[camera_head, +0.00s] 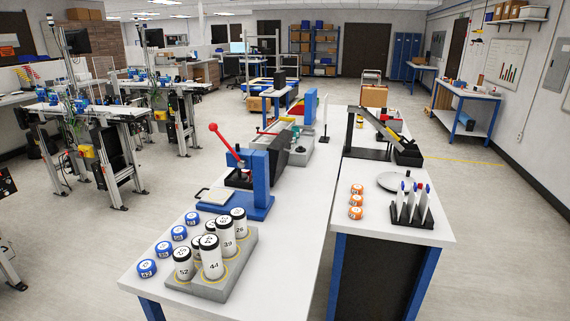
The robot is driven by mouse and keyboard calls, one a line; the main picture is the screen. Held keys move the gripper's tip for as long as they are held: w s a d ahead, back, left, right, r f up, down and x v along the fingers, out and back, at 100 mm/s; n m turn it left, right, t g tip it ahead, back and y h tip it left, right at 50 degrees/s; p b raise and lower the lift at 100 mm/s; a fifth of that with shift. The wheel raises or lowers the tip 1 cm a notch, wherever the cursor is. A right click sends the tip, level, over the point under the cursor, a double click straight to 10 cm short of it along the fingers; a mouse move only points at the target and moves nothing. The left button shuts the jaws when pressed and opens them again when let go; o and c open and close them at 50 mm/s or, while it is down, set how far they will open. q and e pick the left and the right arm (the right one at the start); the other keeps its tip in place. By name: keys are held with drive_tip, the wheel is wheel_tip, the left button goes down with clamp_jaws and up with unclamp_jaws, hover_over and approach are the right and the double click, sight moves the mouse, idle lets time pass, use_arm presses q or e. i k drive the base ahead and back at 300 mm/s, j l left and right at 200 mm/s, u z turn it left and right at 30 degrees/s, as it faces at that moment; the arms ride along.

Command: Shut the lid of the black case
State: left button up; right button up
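A dark upright panel (292,145), which looks like a raised lid, stands on the long white table just behind a blue lever press. A low black part (238,179) shows to its left, mostly hidden by the press, and I cannot tell whether the two form one case. A small open-topped black box (408,157) sits on the right-hand table beside a black stand. I cannot tell for sure which of these is the black case. Neither of my grippers is in view.
The blue press (262,180) with a red-knobbed lever (225,140) stands in front of the panel. A grey tray (200,288) of numbered white cylinders is at the near end, beside blue-rimmed caps (147,268). A rack of pens (412,208) stands at right. Floor (80,250) at left is mostly free.

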sight(279, 148)
drive_tip(key=i+l, duration=0.15)
drive_tip(key=l, duration=0.25)
drive_tip(key=i+l+z, duration=0.1)
drive_tip(key=l, duration=0.25)
drive_tip(key=i+l, duration=0.2)
drive_tip(key=l, duration=0.2)
drive_tip(key=i+l, duration=0.2)
drive_tip(key=l, duration=0.15)
drive_tip(key=k+z, duration=0.05)
